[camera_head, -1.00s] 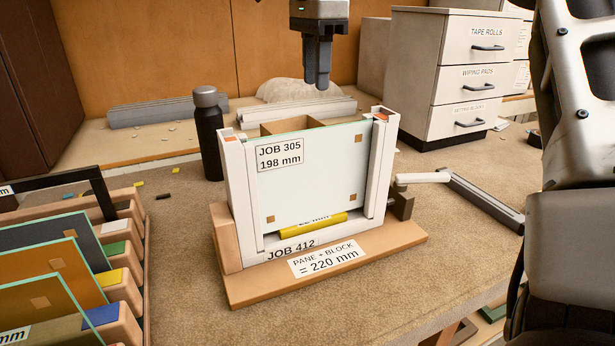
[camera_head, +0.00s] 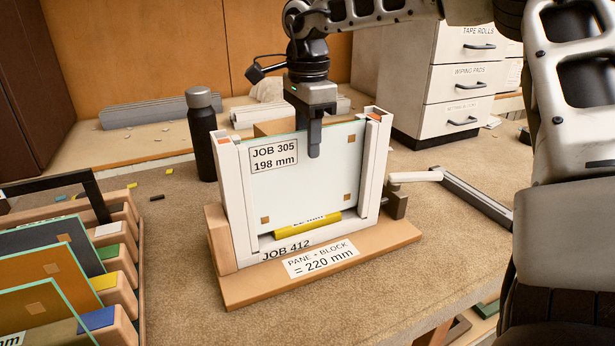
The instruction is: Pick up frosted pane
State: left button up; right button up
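The frosted pane (camera_head: 310,185) is a pale sheet with a "JOB 305 198 mm" label and small tan corner pads. It stands upright in the white frame (camera_head: 376,165), above a yellow block (camera_head: 307,223). My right gripper (camera_head: 314,140) points down at the pane's top edge. One dark finger hangs in front of the pane's upper face; the other finger is hidden behind it. I cannot tell whether the fingers touch the glass. My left gripper is not in view.
The frame stands on a wooden base (camera_head: 390,240). A rack (camera_head: 122,290) with several panes is at the left. A dark bottle (camera_head: 203,140) stands behind. A grey and white bar (camera_head: 470,200) lies at the right, before white drawers (camera_head: 455,95).

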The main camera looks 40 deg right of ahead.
grip_shut()
jog(key=shift+r, duration=0.15)
dwell(1.2)
